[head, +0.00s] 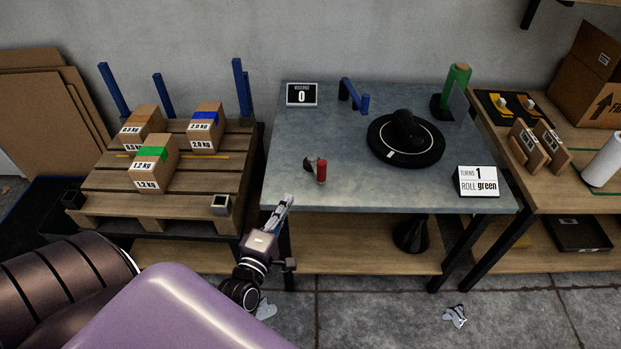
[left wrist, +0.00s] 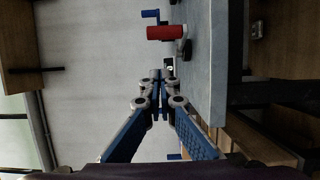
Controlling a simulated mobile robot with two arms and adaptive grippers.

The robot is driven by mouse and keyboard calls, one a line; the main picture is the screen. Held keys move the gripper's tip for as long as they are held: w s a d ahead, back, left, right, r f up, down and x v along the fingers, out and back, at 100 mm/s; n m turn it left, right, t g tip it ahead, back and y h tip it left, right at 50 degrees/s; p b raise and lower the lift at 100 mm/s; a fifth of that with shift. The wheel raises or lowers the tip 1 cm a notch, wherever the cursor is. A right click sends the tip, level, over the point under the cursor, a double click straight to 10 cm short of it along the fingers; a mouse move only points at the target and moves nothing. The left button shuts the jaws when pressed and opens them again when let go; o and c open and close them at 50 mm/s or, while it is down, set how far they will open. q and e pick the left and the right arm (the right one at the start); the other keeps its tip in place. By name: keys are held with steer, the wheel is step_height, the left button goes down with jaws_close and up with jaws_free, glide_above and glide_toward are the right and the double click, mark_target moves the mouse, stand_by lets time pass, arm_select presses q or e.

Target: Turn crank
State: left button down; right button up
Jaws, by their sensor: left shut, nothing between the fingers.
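The crank has a red upright handle (head: 321,171) and a dark crank arm (head: 309,164), near the front left of the grey table (head: 355,190). In the left wrist view the red handle (left wrist: 165,33) lies sideways in the picture, beside the grey tabletop (left wrist: 205,70). My left gripper (head: 287,200) is at the table's front left edge, in front and to the left of the handle, apart from it. In the left wrist view its fingertips (left wrist: 161,82) are together with nothing between them. A card (head: 478,182) reads "TURNS 1 ROLL green". My right gripper is not in view.
A display (head: 302,94) shows 0. A pallet (head: 105,190) with several boxes is at left.

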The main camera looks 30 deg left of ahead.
arm_select(q)
steer(key=x, duration=0.8)
steer(key=shift+r+p, duration=0.1)
steer(key=shift+p, duration=0.3)
steer(key=shift+w+d+p, duration=0.15)
steer(key=shift+w+d, duration=0.15)
steer(key=shift+w, duration=0.25)
steer(key=shift+w+d+p, duration=0.15)
steer(key=shift+w+d, duration=0.15)
steer(key=shift+w, duration=0.3)
steer(key=shift+w+d, duration=0.45)
steer(key=shift+w, duration=0.1)
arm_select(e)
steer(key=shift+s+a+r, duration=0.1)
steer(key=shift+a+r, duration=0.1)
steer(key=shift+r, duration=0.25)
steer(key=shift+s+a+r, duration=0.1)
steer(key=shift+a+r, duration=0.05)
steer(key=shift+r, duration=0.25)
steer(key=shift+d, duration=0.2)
